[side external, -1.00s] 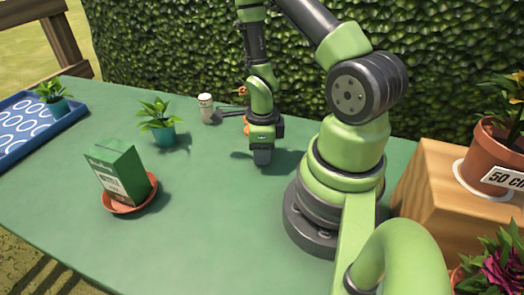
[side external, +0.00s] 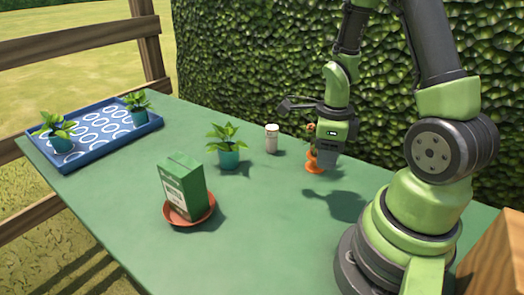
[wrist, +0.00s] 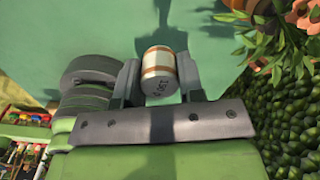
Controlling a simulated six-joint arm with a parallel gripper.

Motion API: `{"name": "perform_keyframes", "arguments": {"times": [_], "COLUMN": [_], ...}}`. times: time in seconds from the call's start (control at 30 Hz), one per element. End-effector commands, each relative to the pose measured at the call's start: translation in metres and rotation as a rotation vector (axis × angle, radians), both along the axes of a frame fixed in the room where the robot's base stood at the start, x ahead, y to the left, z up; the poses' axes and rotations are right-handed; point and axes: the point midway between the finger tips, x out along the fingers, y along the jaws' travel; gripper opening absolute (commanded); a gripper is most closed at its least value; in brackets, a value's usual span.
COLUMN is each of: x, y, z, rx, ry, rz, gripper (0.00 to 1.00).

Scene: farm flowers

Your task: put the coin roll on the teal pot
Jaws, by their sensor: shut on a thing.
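The coin roll (wrist: 160,68) is a short striped cylinder in white and orange-brown with dark print on its end. In the wrist view it sits between the two fingers of my gripper (wrist: 160,80), which is shut on it. In the side external view my gripper (side external: 328,160) hangs above the table at the back right, its shadow apart from it; I cannot make out the roll there. A teal pot (side external: 228,160) with a green plant stands alone mid-table, left of my gripper. Two more potted plants stand on the blue tray, one in a teal pot (side external: 139,118).
The blue tray (side external: 75,160) with white rings is at the far left. A green box (side external: 183,187) stands on a red saucer (side external: 200,216) at the front. A white jar (side external: 272,138) and an orange pot (side external: 314,168) are at the back. The hedge borders the table behind.

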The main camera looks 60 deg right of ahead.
Motion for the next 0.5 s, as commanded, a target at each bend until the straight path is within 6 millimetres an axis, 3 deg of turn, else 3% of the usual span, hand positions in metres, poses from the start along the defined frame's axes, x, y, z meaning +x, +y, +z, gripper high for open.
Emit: {"name": "perform_keyframes", "arguments": {"times": [0.17,0.5], "x": [0.03,0.129], "y": [-0.01,-0.027], "z": [-0.001,0.009], "rx": [-0.002,-0.011], "ry": [0.0,0.016], "rz": [0.027,0.106], "gripper": [0.08,0.08]}}
